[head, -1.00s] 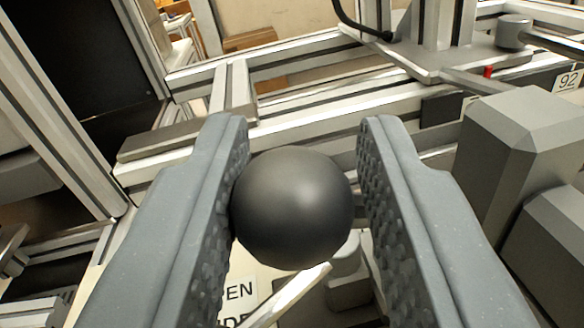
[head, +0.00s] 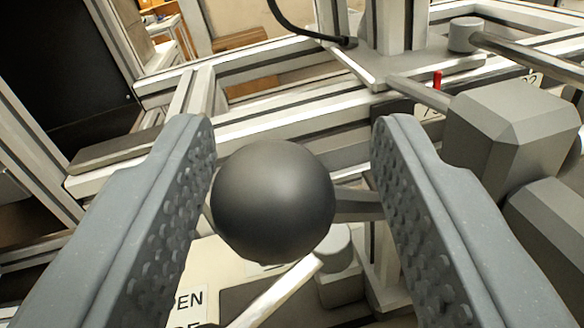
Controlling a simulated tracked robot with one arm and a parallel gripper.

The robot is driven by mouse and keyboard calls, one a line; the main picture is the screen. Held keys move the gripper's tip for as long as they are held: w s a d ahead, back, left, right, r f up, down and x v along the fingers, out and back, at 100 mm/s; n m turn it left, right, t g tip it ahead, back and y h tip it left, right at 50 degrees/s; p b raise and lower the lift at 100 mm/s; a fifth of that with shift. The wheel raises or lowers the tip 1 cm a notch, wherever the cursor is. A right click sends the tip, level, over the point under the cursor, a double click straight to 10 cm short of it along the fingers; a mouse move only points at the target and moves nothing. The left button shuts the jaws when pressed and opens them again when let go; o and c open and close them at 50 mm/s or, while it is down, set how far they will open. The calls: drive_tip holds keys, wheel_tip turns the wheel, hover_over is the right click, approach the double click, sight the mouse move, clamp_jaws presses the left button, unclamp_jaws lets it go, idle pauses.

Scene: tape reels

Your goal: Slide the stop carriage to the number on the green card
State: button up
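My gripper (head: 292,128) is open, with one grey ridged finger on each side of a round black knob (head: 273,200). The knob is close to the left finger; I cannot tell whether they touch. A clear gap separates it from the right finger. A grey bar runs behind the knob to the right. A small red pin (head: 437,80) stands by the rail at upper right, close to a number plate (head: 534,79) that is mostly hidden by a grey block. I cannot tell which part is the stop carriage. No green card shows.
Chamfered grey blocks (head: 515,125) stand close to the right finger. Aluminium rails (head: 290,120) cross behind the knob. A label reading "EN" (head: 188,302) is partly hidden below. A metal plate with posts (head: 410,68) and a black cable are at the top.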

drive_tip(key=b+v, duration=0.2)
drive_tip(key=v, duration=1.1)
drive_tip(key=shift+s+a, duration=0.2)
drive_tip(key=shift+s, duration=0.15)
drive_tip(key=shift+c, duration=0.3)
